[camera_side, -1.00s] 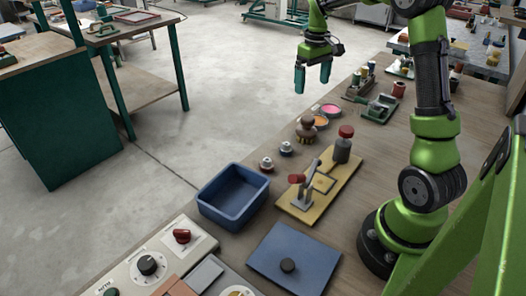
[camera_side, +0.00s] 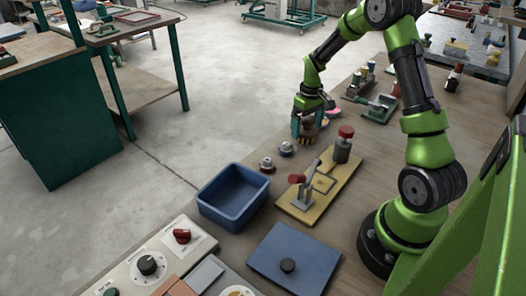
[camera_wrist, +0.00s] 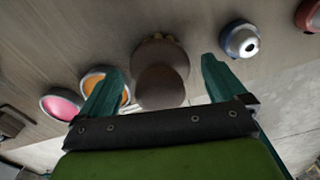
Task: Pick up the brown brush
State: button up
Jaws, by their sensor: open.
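The brown brush (camera_side: 306,134) stands on the wooden table with its bristles down. It has a round knob handle, and my gripper hides part of it in the side view. My gripper (camera_side: 309,122) is low at the brush, with its teal fingers open. In the wrist view the brush (camera_wrist: 162,75) lies between the two open fingers of my gripper (camera_wrist: 160,90), and a gap shows on each side. I cannot tell whether either finger touches it.
A pink dish (camera_wrist: 62,107) and an orange dish (camera_wrist: 95,82) lie close to the left finger in the wrist view. Small metal pieces (camera_side: 286,148), a blue bin (camera_side: 234,196) and a yellow-based clamp fixture (camera_side: 318,190) stand nearer the side camera.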

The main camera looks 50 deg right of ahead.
jog(key=shift+f, duration=0.65)
jog(key=c, duration=1.2)
jog(key=shift+o, duration=0.2)
jog(key=shift+r, duration=0.1)
notch_tip(320, 180, up, 10)
jog(key=shift+f, duration=0.1)
